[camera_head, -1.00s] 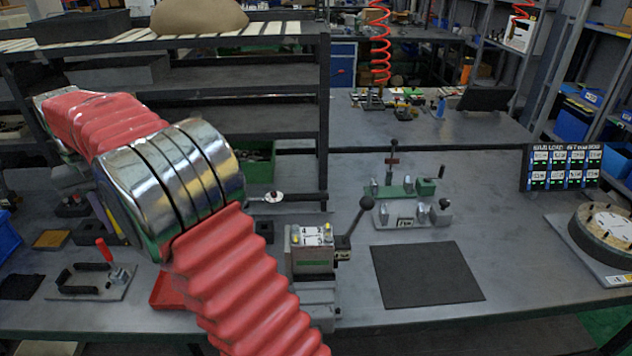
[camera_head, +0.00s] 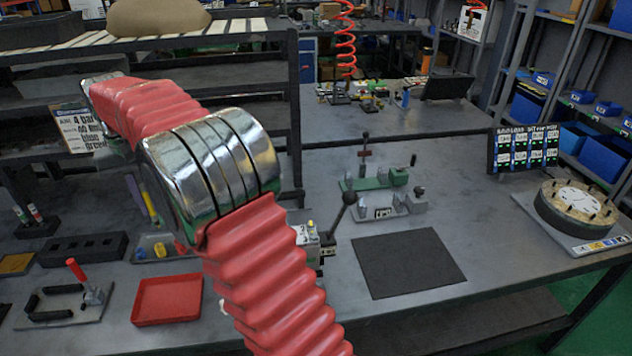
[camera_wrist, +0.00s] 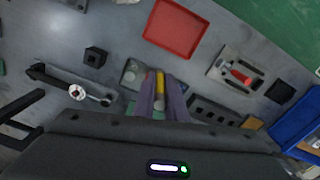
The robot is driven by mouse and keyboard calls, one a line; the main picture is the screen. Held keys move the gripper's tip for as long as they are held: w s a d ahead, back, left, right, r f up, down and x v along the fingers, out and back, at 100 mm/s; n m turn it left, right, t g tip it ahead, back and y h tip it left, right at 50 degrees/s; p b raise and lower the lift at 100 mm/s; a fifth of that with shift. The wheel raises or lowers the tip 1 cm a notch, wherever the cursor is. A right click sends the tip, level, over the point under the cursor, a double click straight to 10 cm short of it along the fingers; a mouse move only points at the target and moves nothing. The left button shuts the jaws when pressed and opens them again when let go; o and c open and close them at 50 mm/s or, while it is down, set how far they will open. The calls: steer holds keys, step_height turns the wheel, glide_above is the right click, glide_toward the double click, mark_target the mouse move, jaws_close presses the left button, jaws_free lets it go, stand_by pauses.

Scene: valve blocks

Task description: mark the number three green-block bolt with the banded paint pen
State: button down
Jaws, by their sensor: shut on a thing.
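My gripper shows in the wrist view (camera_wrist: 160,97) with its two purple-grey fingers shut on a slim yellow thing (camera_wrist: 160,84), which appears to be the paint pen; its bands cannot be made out. In the head view the yellow pen (camera_head: 149,204) is seen edge-on beside a purple finger, above the table's left part. A grey block with yellow bolts (camera_head: 312,234) stands mid-table, partly hidden behind my arm; its numbers cannot be read here. A green block on a fixture (camera_head: 372,182) stands farther back. Which bolt is number three cannot be told.
A red tray (camera_head: 168,299), a black slotted block (camera_head: 82,249) and a red-handled clamp plate (camera_head: 65,304) lie at the left. A small rack with capped pens (camera_head: 36,224) stands farther left. A dark mat (camera_head: 408,263) lies clear at right; a round bolted flange (camera_head: 578,205) stands beyond it.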

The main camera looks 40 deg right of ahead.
steer(key=s+d+r+m, duration=0.1)
steer(key=s+d+r, duration=0.2)
steer(key=s+d, duration=0.4)
steer(key=s+d+r+m, duration=0.1)
steer(key=s+d+r, duration=0.2)
steer(key=s+d, duration=0.5)
steer(key=s+d+r+m, duration=0.1)
steer(key=s+d+r, duration=0.2)
steer(key=s+d, duration=0.5)
steer(key=s, duration=0.7)
steer(key=shift+s+r, duration=0.2)
steer(key=shift+s, duration=0.1)
steer(key=shift+a, duration=0.1)
steer(key=shift+s+f, duration=0.1)
steer(key=shift+f, duration=2.6)
steer(key=shift+f, duration=0.2)
steer(key=shift+r, duration=0.15)
